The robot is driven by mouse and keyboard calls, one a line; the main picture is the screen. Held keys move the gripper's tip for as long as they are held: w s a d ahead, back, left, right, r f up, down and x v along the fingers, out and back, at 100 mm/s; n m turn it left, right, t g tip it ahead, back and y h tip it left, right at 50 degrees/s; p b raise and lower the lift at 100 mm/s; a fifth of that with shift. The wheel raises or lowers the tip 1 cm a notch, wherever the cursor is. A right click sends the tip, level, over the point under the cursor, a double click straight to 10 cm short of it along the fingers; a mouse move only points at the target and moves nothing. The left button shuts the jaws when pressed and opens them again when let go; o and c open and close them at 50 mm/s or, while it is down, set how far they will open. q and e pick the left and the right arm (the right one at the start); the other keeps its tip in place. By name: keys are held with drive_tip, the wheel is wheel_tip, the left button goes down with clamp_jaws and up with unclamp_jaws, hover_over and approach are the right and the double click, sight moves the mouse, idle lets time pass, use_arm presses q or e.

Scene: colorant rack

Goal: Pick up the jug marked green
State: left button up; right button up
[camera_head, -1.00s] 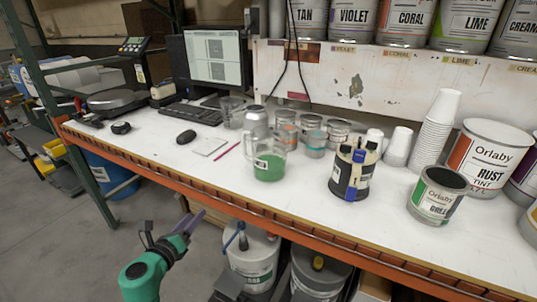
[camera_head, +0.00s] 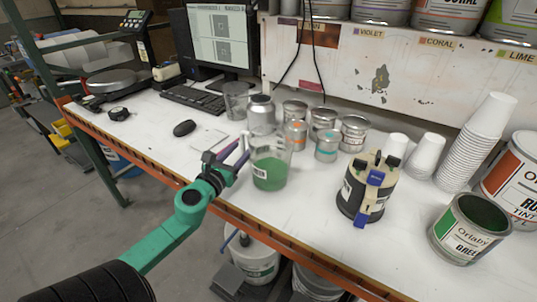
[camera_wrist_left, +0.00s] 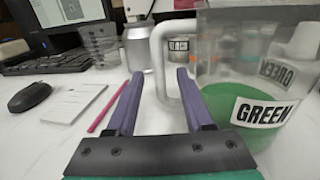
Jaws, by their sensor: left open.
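The jug marked green (camera_head: 271,165) is a clear jug with green liquid in the bottom, upright on the white bench. In the left wrist view the jug (camera_wrist_left: 255,100) is at the right, its GREEN label facing the camera. Its pale handle (camera_wrist_left: 158,60) shows between the two finger tips. My left gripper (camera_head: 238,158) is open and empty, at the jug's left. Its purple fingers point at the handle, one on each side in the left wrist view (camera_wrist_left: 157,76). Whether the fingers touch the handle, I cannot tell. My right gripper is not in view.
Metal cans (camera_head: 261,115) stand close behind the jug. A black and cream container (camera_head: 367,188) stands to its right, with an open green-labelled tin (camera_head: 470,230) and paper cups (camera_head: 484,140) beyond.

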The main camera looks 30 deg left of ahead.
use_arm(q)
drive_tip(key=shift+w+a+r+p, duration=0.1)
drive_tip(key=shift+w+r+p, duration=0.05)
drive_tip(key=shift+w, duration=0.45)
drive_tip(key=shift+w+a+r+p, duration=0.1)
drive_tip(key=shift+w+r+p, duration=0.05)
drive_tip(key=shift+w, duration=0.4)
drive_tip(key=shift+w+a+f, duration=0.1)
drive_tip(key=shift+w+a, duration=0.1)
drive_tip(key=shift+w, duration=0.95)
drive_tip(key=shift+w+f, duration=0.2)
drive_tip(key=shift+w, duration=0.1)
drive_tip(key=shift+s+r, duration=0.1)
drive_tip(key=shift+s, duration=0.05)
clamp_jaws()
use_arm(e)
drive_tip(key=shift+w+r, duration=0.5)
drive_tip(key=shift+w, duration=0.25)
